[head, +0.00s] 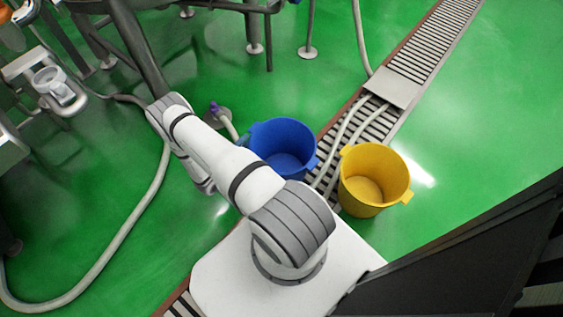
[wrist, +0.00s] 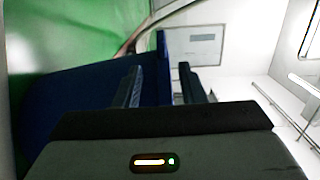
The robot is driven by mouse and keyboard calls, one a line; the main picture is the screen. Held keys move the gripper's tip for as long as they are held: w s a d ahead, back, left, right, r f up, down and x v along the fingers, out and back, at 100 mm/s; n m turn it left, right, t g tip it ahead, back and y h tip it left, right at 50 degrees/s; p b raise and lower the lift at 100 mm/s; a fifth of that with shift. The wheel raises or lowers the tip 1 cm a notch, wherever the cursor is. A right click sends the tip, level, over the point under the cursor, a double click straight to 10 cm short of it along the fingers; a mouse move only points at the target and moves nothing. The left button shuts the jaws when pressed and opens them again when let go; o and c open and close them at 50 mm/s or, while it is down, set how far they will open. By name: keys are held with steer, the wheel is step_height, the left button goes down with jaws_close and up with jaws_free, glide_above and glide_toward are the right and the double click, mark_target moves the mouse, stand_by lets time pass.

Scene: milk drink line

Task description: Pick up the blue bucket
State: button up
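The blue bucket (head: 283,146) stands upright on the green floor beside the drain channel in the head view, empty inside. My arm passes in front of its left side, and my gripper is mostly hidden there. In the wrist view the bucket (wrist: 70,95) fills the left and middle as a dark blue shape. My gripper (wrist: 162,85) has its two fingers apart, with a blue edge of the bucket standing between them. A gap shows between that edge and the right finger; contact with the left finger is unclear.
A yellow bucket (head: 374,178) stands right of the blue one, partly over the drain grate (head: 424,50). Pale hoses (head: 345,135) lie between the buckets, and another hose (head: 130,225) curves across the floor at left. Machine legs (head: 254,30) stand behind. Open floor lies at right.

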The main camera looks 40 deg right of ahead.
steer(key=b+x, duration=0.1)
steer(key=x, duration=0.1)
steer(key=w+x, duration=0.1)
steer(key=x, duration=0.2)
steer(key=shift+r+b, duration=0.15)
steer(key=shift+b, duration=0.2)
steer(key=shift+c, duration=0.2)
jaws_close()
stand_by(0.8)
